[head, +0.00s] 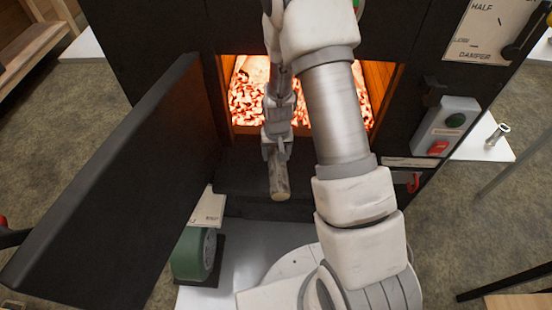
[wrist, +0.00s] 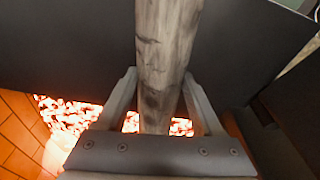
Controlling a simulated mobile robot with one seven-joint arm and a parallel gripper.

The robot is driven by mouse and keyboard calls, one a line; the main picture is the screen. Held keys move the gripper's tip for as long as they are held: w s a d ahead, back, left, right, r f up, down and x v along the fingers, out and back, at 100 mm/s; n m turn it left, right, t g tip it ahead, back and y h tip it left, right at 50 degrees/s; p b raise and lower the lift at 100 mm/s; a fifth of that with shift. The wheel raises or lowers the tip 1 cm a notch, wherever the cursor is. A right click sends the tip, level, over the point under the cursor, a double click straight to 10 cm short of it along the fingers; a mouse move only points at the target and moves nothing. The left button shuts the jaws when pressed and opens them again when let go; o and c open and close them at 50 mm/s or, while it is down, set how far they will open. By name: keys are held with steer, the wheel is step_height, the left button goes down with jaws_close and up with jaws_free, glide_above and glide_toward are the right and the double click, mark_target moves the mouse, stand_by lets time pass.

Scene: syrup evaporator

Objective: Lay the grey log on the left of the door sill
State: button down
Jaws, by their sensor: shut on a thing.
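The grey log (head: 279,180) is held in my gripper (head: 276,147), in front of the firebox opening. Its near end points toward my base, above the dark door sill (head: 245,180). In the wrist view, the log (wrist: 165,50) runs up from between the two fingers of my gripper (wrist: 160,95), which press on its sides. The log seems to be over the left-middle part of the sill. I cannot tell whether it touches the sill. My arm hides the right part of the sill and of the opening.
The black firebox door (head: 110,180) stands swung open at the left. Glowing embers (head: 245,95) fill the firebox behind my gripper. A green round device (head: 193,253) stands below the door.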

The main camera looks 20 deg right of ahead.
steer(key=shift+w+f, duration=0.1)
steer(key=shift+w, duration=0.05)
jaws_free()
step_height(320, 180, up, 17)
steer(key=s+p, duration=0.2)
steer(key=p, duration=0.3)
steer(key=shift+s+a, duration=0.2)
steer(key=shift+s, duration=0.15)
steer(key=shift+r, duration=0.2)
